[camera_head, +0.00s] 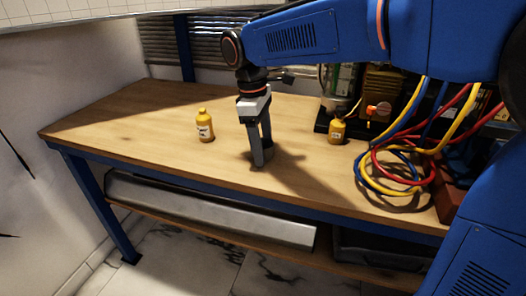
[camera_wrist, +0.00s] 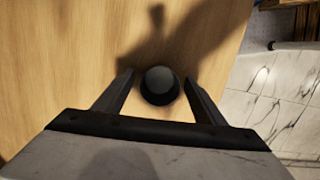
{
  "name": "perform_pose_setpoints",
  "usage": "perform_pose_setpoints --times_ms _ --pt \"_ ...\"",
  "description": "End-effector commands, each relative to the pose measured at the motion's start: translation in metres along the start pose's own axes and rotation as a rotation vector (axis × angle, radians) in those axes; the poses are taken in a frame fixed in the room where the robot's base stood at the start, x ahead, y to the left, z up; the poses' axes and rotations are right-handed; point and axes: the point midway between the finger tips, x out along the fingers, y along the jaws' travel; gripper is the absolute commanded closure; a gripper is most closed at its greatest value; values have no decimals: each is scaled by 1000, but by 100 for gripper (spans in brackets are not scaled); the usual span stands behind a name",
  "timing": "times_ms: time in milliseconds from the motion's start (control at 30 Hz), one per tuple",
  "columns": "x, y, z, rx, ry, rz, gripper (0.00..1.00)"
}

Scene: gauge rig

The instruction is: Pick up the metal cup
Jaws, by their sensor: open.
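The metal cup (camera_wrist: 159,85) shows in the wrist view as a small dark round thing with a grey top, standing on the wooden bench (camera_wrist: 75,55). My gripper (camera_wrist: 160,88) is open, with one finger on each side of the cup. A narrow gap seems to show at each side, but I cannot tell whether a finger touches it. In the head view my gripper (camera_head: 262,160) points down at the bench near its front edge, and its fingers mostly hide the cup.
Red, yellow and blue hoses (camera_head: 398,170) lie coiled at the right. The bench's left part is clear.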

Motion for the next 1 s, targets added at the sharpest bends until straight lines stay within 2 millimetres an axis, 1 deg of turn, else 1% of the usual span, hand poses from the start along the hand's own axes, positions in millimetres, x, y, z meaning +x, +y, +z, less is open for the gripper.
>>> perform_pose_setpoints --times_ms 33,67,100,167,200,233,500,633,767,1000 --pt "0 0 0 0 0 0 36" --pt "0 0 0 0 0 0 41" --pt "0 0 0 0 0 0 50" --pt "0 0 0 0 0 0 64" --pt "0 0 0 0 0 0 74" --pt "0 0 0 0 0 0 80" --pt "-1 0 0 0 0 0 80" --pt "-9 0 1 0 2 1 80" --pt "-29 0 4 0 3 2 80" --pt "-72 1 10 0 2 2 80"
